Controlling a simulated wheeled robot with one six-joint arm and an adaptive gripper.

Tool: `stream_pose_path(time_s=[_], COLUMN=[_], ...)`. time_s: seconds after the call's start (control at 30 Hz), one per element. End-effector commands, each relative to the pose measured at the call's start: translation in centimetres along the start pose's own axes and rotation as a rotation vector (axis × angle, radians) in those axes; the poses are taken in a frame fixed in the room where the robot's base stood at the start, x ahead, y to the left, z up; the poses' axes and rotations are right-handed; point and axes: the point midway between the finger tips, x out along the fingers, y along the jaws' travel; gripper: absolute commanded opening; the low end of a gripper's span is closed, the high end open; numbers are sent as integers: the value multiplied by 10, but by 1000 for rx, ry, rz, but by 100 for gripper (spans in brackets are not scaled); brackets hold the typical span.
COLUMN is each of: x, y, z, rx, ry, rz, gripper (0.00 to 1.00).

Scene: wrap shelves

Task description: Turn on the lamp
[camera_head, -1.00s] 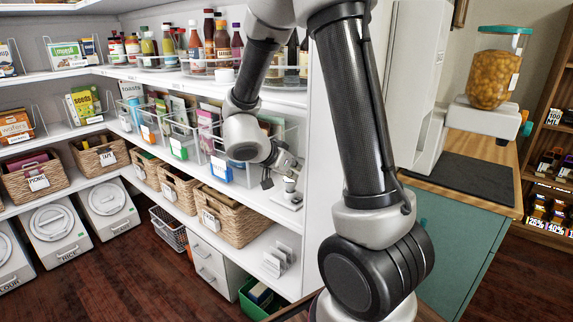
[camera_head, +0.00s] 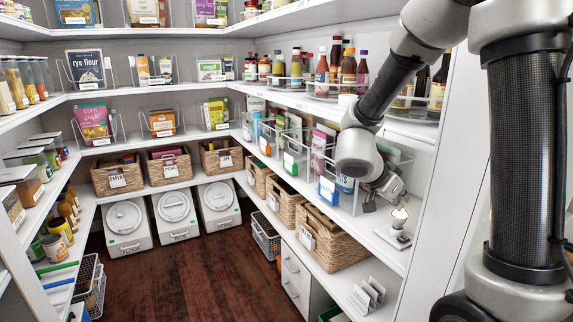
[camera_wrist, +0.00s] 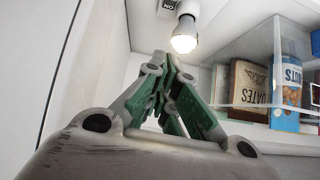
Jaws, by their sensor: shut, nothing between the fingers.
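The lamp is a small bulb on a white base on the right-hand middle shelf. Its bulb (camera_head: 399,214) glows and its base (camera_head: 393,237) stands near the shelf's right end. In the wrist view the lit bulb (camera_wrist: 185,38) shows just beyond my fingertips, with a switch plate (camera_wrist: 169,5) marked "ON" at the top edge, partly cut off. My gripper (camera_head: 370,206) is just left of the lamp. In the wrist view my gripper (camera_wrist: 172,62) has its green-padded fingers together, empty. I cannot tell whether they touch the lamp.
Clear bins (camera_head: 291,161) with boxes and packets stand left of my gripper on the same shelf. A blue package (camera_wrist: 286,75) shows right of the lamp in the wrist view. Woven baskets (camera_head: 328,238) are below. The wooden floor (camera_head: 185,275) is free in the middle.

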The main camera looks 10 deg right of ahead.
Motion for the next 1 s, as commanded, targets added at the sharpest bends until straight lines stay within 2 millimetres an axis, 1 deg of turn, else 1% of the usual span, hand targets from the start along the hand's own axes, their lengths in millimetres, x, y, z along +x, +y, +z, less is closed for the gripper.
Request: stream_pose_path(time_s=[0.07,0.1,0.17,0.2,0.27,0.3,0.33,0.37,0.4,0.43,0.47,0.5,0.57,0.6,0.67,0.7,0.73,0.8,0.87,1.0], x=[1,2,-1,-10,-33,-52,-67,-82,-100,-112,-121,-131,-138,-139,-137,-134,-133,-132,-135,-144], y=[-23,-40,-67,-83,-100,-103,-101,-94,-80,-65,-47,-19,29,61,104,127,141,162,169,175], z=[8,14,27,37,49,57,63,67,72,75,76,75,66,55,36,22,12,-8,-20,-31], rx=[40,44,22,-10,-79,-141,-196,-257,-349,-422,-500,-606,-765,-861,-977,-1033,-1065,-1107,-1102,-1059], ry=[-43,-72,-139,-196,-300,-374,-430,-486,-556,-605,-648,-694,-736,-742,-722,-693,-665,-586,-525,-459], rz=[-105,-189,-340,-453,-620,-715,-777,-828,-877,-900,-911,-907,-863,-817,-737,-691,-665,-636,-641,-674], gripper=[0,0,0,0,0,0,0,0,0,0,0,0,0,0,0,0,0,0,0,0])
